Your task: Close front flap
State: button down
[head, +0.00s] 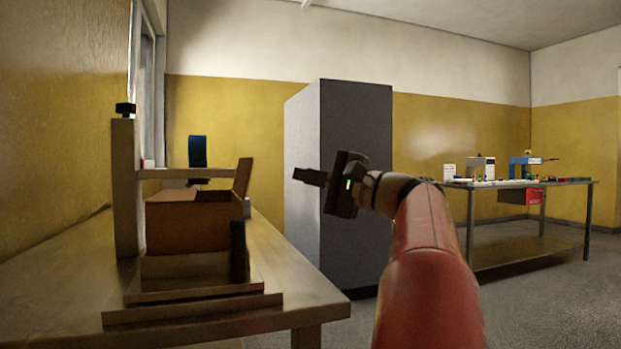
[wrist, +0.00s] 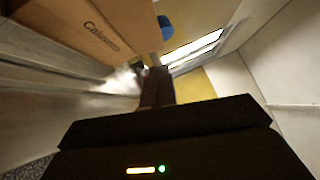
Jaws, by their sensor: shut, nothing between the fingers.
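A brown cardboard box (head: 190,228) sits in a fixture on the table at the left in the head view. A flap (head: 243,177) at the box's right end stands up, tilted slightly outward. I cannot tell for certain which flap is the front one. The box's printed side (wrist: 85,27) fills the upper left of the wrist view. My gripper (head: 298,175) is shut and empty, in the air right of the upright flap, with a gap between them in the head view. Its fingers point left towards the box. In the wrist view my gripper's dark fingers (wrist: 156,82) show beside the box.
A post (head: 125,190) with a black knob and a crossbeam (head: 185,173) stand at the box's left and back. A grey cabinet (head: 350,180) stands behind my gripper. A second table (head: 535,184) with several small items is at the right. The air between flap and gripper is clear.

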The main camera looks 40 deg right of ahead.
aim_at(242, 176)
jog(key=w+a+r, duration=0.2)
jog(key=w+a, duration=0.3)
jog(key=a, duration=0.1)
jog(key=shift+w+a, duration=0.15)
jog(key=shift+w, duration=0.2)
jog(key=shift+p, duration=0.3)
